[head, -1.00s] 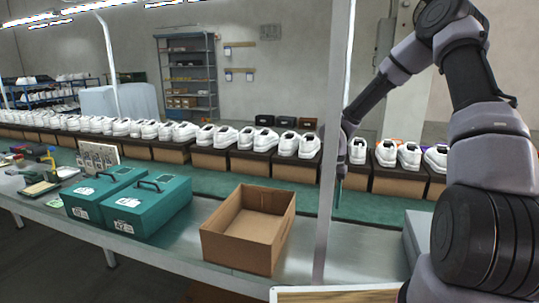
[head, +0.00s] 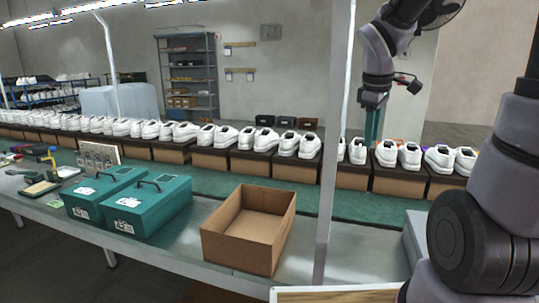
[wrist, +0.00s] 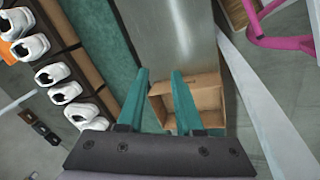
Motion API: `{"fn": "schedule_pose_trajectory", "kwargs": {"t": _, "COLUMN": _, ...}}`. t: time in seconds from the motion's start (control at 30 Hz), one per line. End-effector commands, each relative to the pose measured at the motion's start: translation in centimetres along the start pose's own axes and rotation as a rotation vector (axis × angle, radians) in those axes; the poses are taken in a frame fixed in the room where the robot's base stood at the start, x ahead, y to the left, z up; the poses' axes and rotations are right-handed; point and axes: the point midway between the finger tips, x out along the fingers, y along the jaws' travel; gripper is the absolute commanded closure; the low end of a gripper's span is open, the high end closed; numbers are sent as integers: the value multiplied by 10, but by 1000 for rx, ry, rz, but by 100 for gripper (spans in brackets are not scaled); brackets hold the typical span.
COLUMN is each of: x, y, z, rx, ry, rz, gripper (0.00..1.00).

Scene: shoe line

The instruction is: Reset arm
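My gripper (head: 372,127) is raised at the right of the head view, with its teal fingers pointing down in front of the row of shoes. In the wrist view my gripper (wrist: 160,78) has its two teal fingers spread apart, with nothing between their tips. It is open and empty. My arm reaches up out of the top of the head view and comes back down to the gripper.
An empty open cardboard box (head: 247,228) stands on the metal table (head: 180,240). Two teal cases (head: 148,204) stand left of it. White shoes on boxes (head: 290,143) line the conveyor behind. A white post (head: 335,130) rises left of my gripper.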

Motion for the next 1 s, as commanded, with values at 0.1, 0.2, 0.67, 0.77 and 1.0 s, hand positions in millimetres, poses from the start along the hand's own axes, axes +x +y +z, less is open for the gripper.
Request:
{"fn": "schedule_pose_trajectory", "kwargs": {"t": 0.1, "x": -40, "y": -14, "z": 17, "rx": 300, "ry": 98, "rz": 26, "gripper": 65}}
{"fn": "schedule_pose_trajectory", "kwargs": {"t": 0.2, "x": -68, "y": -27, "z": 30, "rx": 557, "ry": 194, "rz": 11, "gripper": 65}}
{"fn": "schedule_pose_trajectory", "kwargs": {"t": 0.67, "x": -127, "y": -70, "z": 64, "rx": 1210, "ry": 471, "rz": -196, "gripper": 65}}
{"fn": "schedule_pose_trajectory", "kwargs": {"t": 0.77, "x": -128, "y": -70, "z": 64, "rx": 1212, "ry": 471, "rz": -198, "gripper": 65}}
{"fn": "schedule_pose_trajectory", "kwargs": {"t": 1.0, "x": -128, "y": -70, "z": 64, "rx": 1212, "ry": 471, "rz": -198, "gripper": 65}}
